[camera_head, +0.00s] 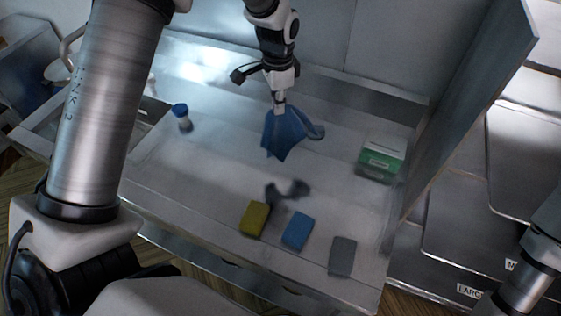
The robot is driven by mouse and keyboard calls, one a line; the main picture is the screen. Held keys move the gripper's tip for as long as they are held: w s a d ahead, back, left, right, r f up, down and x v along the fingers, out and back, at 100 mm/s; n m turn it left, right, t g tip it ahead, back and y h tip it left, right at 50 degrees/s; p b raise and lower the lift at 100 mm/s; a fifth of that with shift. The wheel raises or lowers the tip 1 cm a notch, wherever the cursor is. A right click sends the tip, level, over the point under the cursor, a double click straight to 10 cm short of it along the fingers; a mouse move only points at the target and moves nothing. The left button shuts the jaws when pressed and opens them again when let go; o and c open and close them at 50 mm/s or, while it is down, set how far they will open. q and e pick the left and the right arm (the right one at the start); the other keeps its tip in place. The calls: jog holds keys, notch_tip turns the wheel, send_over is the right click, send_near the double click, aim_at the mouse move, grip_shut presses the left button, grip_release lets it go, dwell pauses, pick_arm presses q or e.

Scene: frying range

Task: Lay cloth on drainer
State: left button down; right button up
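A blue cloth (287,137) hangs in folds from my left gripper (280,103). The gripper points down and its fingertips are shut on the top of the cloth. The cloth is bunched and spread out below the grip, with one corner sticking out to the right. It appears to be above the pale grey drainer (200,167), a ribbed surface beside the sink. A dark shadow-like patch lies on the drainer below the cloth. My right gripper is not in view; only part of my arm shows at the lower right.
A yellow sponge (255,219), a blue sponge (297,231) and a grey sponge (342,257) lie along the front. A green and white box (381,158) stands at the right, near an upright panel (465,100). A blue-capped bottle (182,117) stands at the left, near the sink.

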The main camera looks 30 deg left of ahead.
pick_arm(q)
jog(key=f, duration=0.1)
jog(key=w+f+b, duration=0.1)
jog(key=f, duration=0.1)
jog(key=f+b, duration=0.1)
jog(key=f, duration=0.1)
jog(key=shift+w, duration=0.4)
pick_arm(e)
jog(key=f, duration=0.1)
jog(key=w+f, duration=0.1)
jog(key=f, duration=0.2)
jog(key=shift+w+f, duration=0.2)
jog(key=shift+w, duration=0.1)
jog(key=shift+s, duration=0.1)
